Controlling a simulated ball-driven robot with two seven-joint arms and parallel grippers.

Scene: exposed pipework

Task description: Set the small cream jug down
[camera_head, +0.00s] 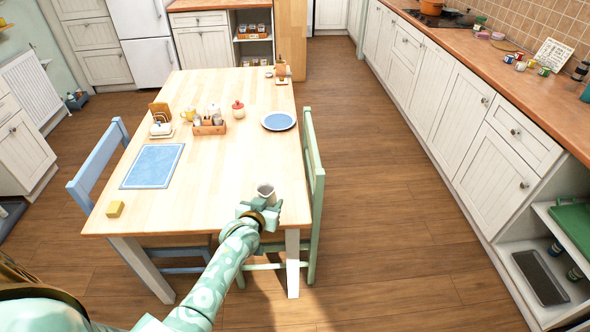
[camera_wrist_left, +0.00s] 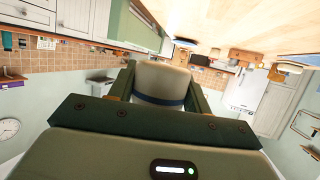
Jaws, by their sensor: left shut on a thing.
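The small cream jug (camera_head: 266,190) is in my left gripper (camera_head: 262,208), over the front right corner of the wooden table (camera_head: 230,185) in the head view. In the left wrist view the jug (camera_wrist_left: 160,82), pale with a dark blue band, sits between the two green fingers of my left gripper (camera_wrist_left: 162,88). The fingers are shut on it. The wrist picture is upside down, with the tabletop (camera_wrist_left: 255,18) at its top. I cannot tell whether the jug's base touches the table. My right gripper is not in view.
A blue placemat (camera_head: 153,166), a yellow block (camera_head: 115,209), a blue plate (camera_head: 279,121) and a wooden caddy (camera_head: 210,127) stand on the table. A green chair (camera_head: 316,195) is close at the right edge. The table between placemat and jug is clear.

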